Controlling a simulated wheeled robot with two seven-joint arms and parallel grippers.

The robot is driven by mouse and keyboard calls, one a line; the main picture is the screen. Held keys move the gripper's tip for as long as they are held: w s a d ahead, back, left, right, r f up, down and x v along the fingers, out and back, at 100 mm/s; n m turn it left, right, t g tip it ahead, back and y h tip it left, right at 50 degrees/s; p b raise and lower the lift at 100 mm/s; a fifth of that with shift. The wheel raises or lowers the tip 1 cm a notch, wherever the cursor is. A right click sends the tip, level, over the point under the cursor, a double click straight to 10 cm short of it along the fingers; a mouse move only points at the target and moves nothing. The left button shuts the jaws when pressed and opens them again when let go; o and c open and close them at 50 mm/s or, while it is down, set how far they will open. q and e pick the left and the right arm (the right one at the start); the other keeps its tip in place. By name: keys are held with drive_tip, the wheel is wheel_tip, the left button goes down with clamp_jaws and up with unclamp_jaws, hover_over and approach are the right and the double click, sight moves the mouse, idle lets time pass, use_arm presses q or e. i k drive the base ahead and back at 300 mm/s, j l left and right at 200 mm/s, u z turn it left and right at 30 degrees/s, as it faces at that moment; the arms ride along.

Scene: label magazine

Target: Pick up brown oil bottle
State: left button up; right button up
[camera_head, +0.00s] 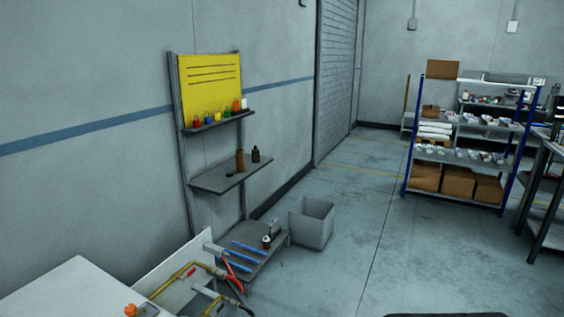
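A tall brown bottle (240,161) stands upright on the middle grey shelf (215,179) of a wall-side rack. A shorter, very dark bottle (256,156) with a narrow neck stands just to its right, apart from it. Both are small in view, and I cannot read any label or tell for certain which one holds oil. Neither of my grippers shows in the head view, and nothing touches the bottles.
The rack has a yellow board (211,82) and a top shelf (218,121) with several small coloured items. A low platform (239,262) carries blue tools. A grey bin (312,223) stands beside it. A white workbench (75,292) is at lower left. Open floor lies right.

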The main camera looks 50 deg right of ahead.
sight(240, 160)
drive_tip(key=z, duration=1.4)
drive_tip(key=i+l, duration=0.15)
drive_tip(key=l, duration=0.2)
drive_tip(key=i+l, duration=0.2)
drive_tip(key=l, duration=0.2)
drive_tip(key=i+l, duration=0.15)
drive_tip(key=l, duration=0.2)
drive_tip(key=i+l, duration=0.15)
drive_tip(key=l, duration=0.2)
drive_tip(key=i+l+z, duration=0.1)
drive_tip(key=l, duration=0.25)
drive_tip(key=i+l, duration=0.25)
drive_tip(key=l, duration=0.15)
